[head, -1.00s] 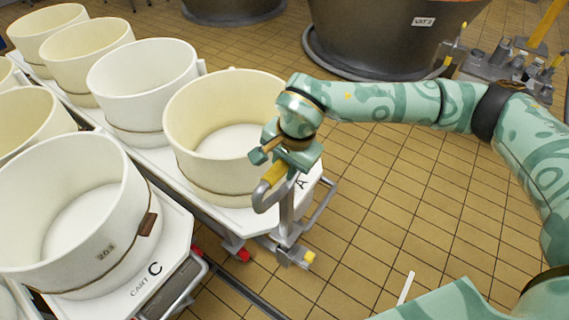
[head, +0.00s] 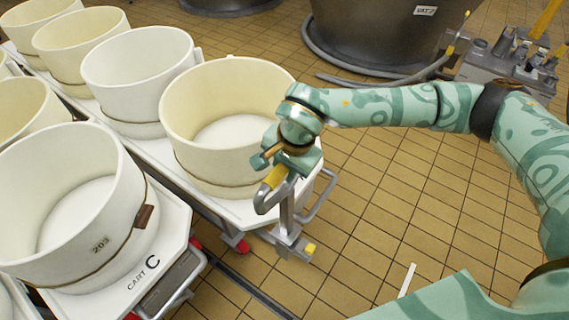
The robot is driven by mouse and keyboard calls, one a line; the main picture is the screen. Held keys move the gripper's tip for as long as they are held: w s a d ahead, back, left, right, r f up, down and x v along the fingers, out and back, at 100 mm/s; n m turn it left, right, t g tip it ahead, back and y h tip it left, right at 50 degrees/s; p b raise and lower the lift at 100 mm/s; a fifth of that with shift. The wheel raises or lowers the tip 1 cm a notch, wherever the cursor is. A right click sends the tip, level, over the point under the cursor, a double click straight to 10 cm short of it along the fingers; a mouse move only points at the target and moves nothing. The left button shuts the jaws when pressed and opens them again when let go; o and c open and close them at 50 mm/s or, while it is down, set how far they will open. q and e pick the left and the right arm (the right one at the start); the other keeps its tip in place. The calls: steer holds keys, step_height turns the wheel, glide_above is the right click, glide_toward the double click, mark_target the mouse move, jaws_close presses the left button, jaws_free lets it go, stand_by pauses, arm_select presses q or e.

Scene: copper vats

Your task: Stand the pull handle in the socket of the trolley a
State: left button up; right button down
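The pull handle (head: 286,212) is a grey post with a bent loop and a yellow grip at its top. It stands roughly upright at the front end of trolley A (head: 238,209), a white-decked cart. My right gripper (head: 279,172) is shut on the handle at the yellow grip; the fingers partly hide it. The handle's lower end meets a grey bracket (head: 290,243) with a yellow tip, low at the trolley's front. I cannot tell whether the post is fully seated in the socket, whose opening is hidden. My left gripper is not in view.
A cream tub (head: 225,120) stands on trolley A, close behind my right gripper. Cart C (head: 172,245) with tub 203 (head: 75,210) is at the left. Dark vats with a hose (head: 375,79) stand at the back. Tiled floor (head: 400,200) is open to the right.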

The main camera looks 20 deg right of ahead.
mark_target(283, 187)
steer(key=shift+f+b, duration=0.85)
steer(key=shift+f, duration=1.15)
steer(key=c, duration=1.1)
jaws_free()
steer(key=shift+f, duration=0.1)
steer(key=r+p, duration=0.1)
steer(key=r, duration=0.4)
steer(key=s+d+r+p, duration=0.1)
steer(key=r, duration=0.4)
steer(key=s+d+r+p, duration=0.1)
steer(key=r+p, duration=0.1)
steer(key=r, duration=0.4)
steer(key=shift+s+r, duration=0.1)
steer(key=shift+s, duration=0.15)
